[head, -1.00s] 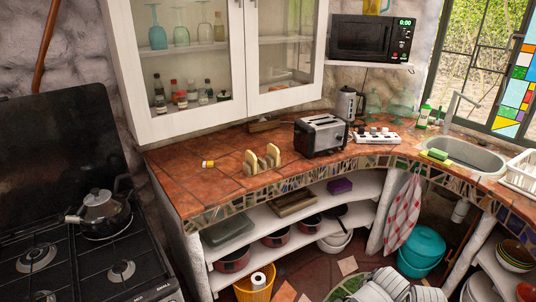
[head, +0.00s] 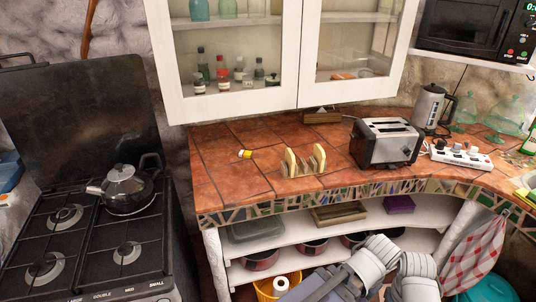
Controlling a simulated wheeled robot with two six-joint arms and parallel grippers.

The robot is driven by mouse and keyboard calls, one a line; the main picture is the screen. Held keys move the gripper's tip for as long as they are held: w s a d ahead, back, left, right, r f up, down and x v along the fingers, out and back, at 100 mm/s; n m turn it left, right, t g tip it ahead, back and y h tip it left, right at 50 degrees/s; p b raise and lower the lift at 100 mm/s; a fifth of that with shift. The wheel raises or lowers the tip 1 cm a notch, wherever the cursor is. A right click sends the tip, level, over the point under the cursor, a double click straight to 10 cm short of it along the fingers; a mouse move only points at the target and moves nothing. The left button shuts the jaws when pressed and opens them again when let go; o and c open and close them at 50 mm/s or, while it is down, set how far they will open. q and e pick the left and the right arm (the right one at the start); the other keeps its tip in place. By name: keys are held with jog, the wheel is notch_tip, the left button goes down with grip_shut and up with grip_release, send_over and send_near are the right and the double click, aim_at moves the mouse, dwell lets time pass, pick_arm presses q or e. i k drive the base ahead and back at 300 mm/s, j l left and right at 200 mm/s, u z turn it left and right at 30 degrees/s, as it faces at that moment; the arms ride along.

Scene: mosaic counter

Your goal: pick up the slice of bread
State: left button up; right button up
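The rack's details are too small to tell. Parts of my own arms show at the bottom right, below the counter front and well away from the bread. Neither gripper's fingers can be seen.
A toaster (head: 386,145) stands right of the bread, with a kettle (head: 432,108) and a power strip (head: 461,154) beyond. A small yellow-and-white item (head: 244,154) lies left. A glass-door cabinet (head: 240,104) overhangs the back. The stove (head: 97,240) is left. The counter's left part is mostly clear.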

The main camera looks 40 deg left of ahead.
aim_at(290, 159)
jog(key=i+j+u, duration=0.3)
jog(key=i+u, duration=0.25)
jog(key=i, duration=0.5)
